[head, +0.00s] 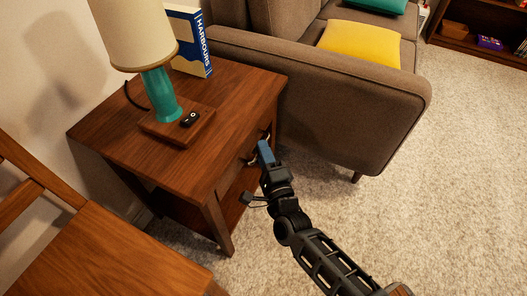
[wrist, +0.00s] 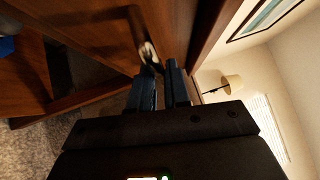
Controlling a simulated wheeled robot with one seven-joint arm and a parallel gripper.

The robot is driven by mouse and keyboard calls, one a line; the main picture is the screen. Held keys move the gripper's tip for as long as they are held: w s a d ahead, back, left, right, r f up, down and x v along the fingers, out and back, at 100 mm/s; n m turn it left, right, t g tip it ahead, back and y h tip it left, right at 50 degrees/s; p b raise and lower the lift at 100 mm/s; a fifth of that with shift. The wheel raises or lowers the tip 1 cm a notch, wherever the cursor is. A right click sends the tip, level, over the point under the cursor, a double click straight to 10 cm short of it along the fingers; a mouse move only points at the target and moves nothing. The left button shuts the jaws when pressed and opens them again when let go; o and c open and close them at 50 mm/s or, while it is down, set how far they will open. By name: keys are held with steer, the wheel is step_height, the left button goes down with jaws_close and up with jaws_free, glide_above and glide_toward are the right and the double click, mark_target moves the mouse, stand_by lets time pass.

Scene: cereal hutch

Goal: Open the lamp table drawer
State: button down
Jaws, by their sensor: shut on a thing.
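The wooden lamp table (head: 215,98) stands between the chair and the sofa. Its drawer front (head: 232,166) is on the side facing my arm, under the table top. My gripper (head: 265,150) is at this front, with its blue fingers shut on the pale metal drawer handle (wrist: 149,55). The wrist view shows the fingers close together at the handle, which they partly hide. The drawer looks shut or nearly so; my gripper hides part of the front, so I cannot tell exactly.
A lamp (head: 160,92) with a teal stem, on a wooden base with a black switch, and an upright book (head: 190,42) are on the table top. The sofa (head: 345,95) is close on the right, a wooden chair (head: 110,255) at the lower left. Carpet (head: 455,180) is clear at right.

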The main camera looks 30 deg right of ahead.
steer(key=shift+s, duration=0.15)
steer(key=s+d+b, duration=0.3)
steer(key=s+d, duration=0.8)
steer(key=s, duration=0.4)
steer(key=shift+s, duration=0.1)
steer(key=c, duration=1.2)
jaws_free()
steer(key=shift+o, duration=0.2)
steer(key=shift+s, duration=0.1)
steer(key=v, duration=0.7)
steer(key=shift+s+p, duration=0.3)
steer(key=shift+p, duration=0.05)
